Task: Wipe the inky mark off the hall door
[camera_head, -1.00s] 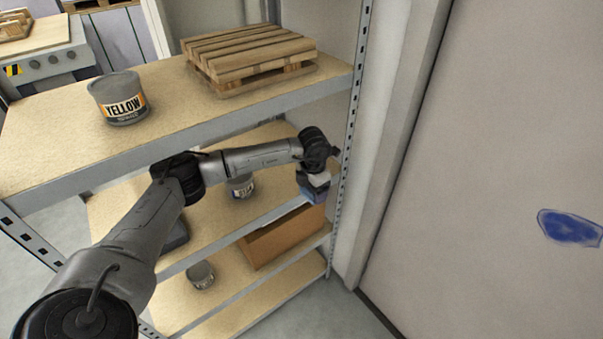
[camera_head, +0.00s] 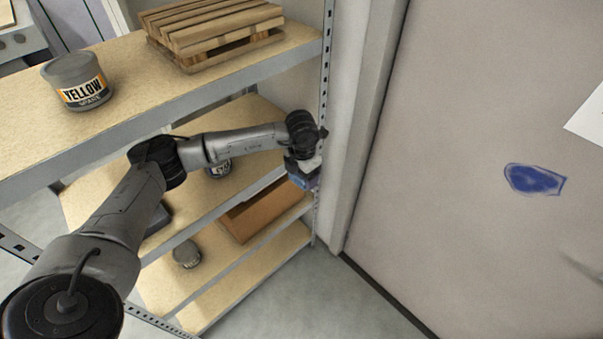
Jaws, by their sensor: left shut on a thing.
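The inky mark (camera_head: 535,180) is a dark blue smear on the pale grey door (camera_head: 450,110) at the right. My left arm reaches in from the left across the shelf unit. My left gripper (camera_head: 301,172) is at the right end of the shelves, well to the left of the mark and apart from the door. It is shut on a small blue thing (camera_head: 304,182), mostly hidden by the gripper, so I cannot tell its full shape. My right gripper is not in view.
The shelf unit (camera_head: 150,121) stands at the left, with its metal upright (camera_head: 327,60) near my gripper. It holds a yellow-labelled can (camera_head: 77,80), a wooden pallet (camera_head: 212,30), a cardboard box (camera_head: 262,207) and other cans. A white sheet (camera_head: 588,118) is on the door. Floor is clear below.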

